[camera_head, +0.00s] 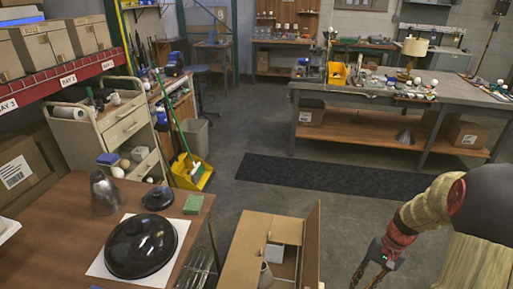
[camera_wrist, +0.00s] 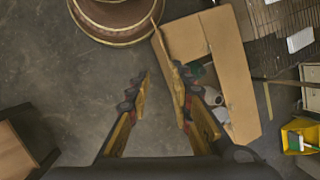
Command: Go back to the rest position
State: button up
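My gripper (camera_head: 370,277) hangs at the lower right of the head view, to the right of an open cardboard box. In the wrist view my gripper (camera_wrist: 160,82) has its two fingers apart with bare floor between them, so it is open and empty. On the brown worktable (camera_head: 60,215) at left, a glossy black dome (camera_head: 140,246) lies on a white sheet (camera_head: 102,266). A grey metal cone shade (camera_head: 105,192), a small black disc-shaped part (camera_head: 157,198) and a green pad (camera_head: 193,204) stand behind it.
The open cardboard box (camera_head: 240,255) holds pale parts; it also shows in the wrist view (camera_wrist: 235,80), close to the right finger. A cream cart (camera_head: 115,125) and a yellow bin (camera_head: 192,172) stand behind the worktable. Open floor (camera_head: 340,220) and a dark mat (camera_head: 320,177) lie beyond the box.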

jog(key=s+a+r+n+t+h+p, duration=0.1)
jog(key=a+r, duration=0.4)
jog(key=r, duration=0.5)
jog(key=s+a+r+n+t+h+p, duration=0.1)
jog(key=s+a+r+n+t+p, duration=0.1)
jog(key=s+a+r, duration=0.4)
jog(key=s+a+r+n+t+h+p, duration=0.1)
jog(key=a+r, duration=0.5)
jog(key=r, duration=0.8)
jog(key=s+n+t+h, duration=0.1)
jog(key=s+n+t, duration=0.1)
jog(key=s+t, duration=0.1)
jog(key=shift+r+n+p, duration=0.3)
jog(key=shift+n, duration=0.1)
